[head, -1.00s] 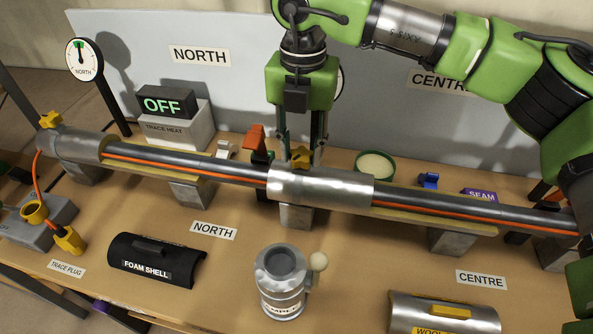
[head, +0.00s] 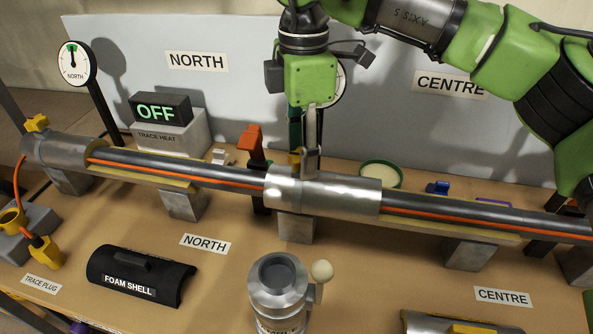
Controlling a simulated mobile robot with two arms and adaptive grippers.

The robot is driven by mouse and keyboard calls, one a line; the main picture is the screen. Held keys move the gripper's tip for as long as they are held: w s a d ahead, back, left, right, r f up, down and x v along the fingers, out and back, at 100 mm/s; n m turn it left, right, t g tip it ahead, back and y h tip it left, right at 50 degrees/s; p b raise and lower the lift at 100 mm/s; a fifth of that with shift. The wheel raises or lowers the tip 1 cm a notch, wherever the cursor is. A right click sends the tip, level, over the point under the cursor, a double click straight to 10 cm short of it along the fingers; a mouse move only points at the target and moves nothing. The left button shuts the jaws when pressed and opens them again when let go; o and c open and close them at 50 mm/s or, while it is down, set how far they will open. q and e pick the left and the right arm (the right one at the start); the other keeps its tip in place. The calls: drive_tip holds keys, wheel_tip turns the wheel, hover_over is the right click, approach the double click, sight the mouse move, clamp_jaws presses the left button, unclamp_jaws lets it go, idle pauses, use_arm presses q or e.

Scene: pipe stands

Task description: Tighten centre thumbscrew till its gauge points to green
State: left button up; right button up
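The centre thumbscrew (head: 294,158) is a small yellow knob on top of the metal sleeve (head: 325,192) over the pipe joint; most of it is hidden behind a finger. My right gripper (head: 307,160) points down at it from above, turned so that one finger stands nearer me than the other. The fingertips are at the thumbscrew, but whether they press on it is hidden. The gauge (head: 341,88) behind my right gripper shows only a strip of its face; its needle is hidden. My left gripper is not in view.
An orange-red handle (head: 250,138) stands close left of the gripper. The north gauge (head: 76,62) points to green. The pipe (head: 440,205) runs across on stands. A foam shell (head: 140,277), a metal pot (head: 278,290) and a green-rimmed dish (head: 381,173) are around it.

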drive_tip(key=shift+r, duration=0.15)
wheel_tip(320, 180, up, 6)
drive_tip(key=p, duration=0.4)
